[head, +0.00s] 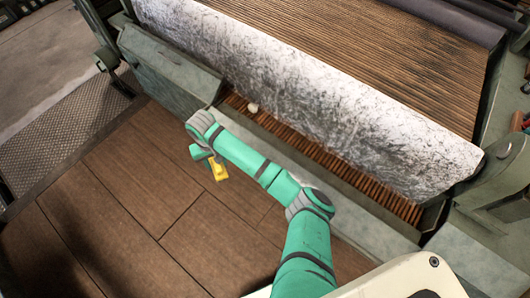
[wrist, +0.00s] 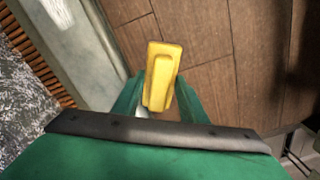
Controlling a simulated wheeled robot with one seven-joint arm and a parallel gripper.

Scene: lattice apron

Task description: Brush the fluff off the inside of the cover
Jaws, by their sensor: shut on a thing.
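A yellow block-like tool (head: 219,171), probably the brush, is held in my gripper (head: 211,158) over the brown floor. It also shows in the wrist view (wrist: 161,75) between my green fingers (wrist: 158,98). Its bristles cannot be made out. A long panel with a mottled grey-white surface (head: 320,100), which looks like the fluff-covered inside of the cover, slants across the machine. My gripper is in front of the machine, apart from this panel. A little of a mottled surface shows at the left edge of the wrist view (wrist: 12,80).
Brown slats (head: 400,50) lie behind the panel, with more slats (head: 330,163) below it. A grey-green ledge (head: 345,205) runs along the machine's front. A pale knob (head: 253,107) stands near the slats. The boarded floor (head: 130,190) is clear. A green side housing (head: 505,200) is at right.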

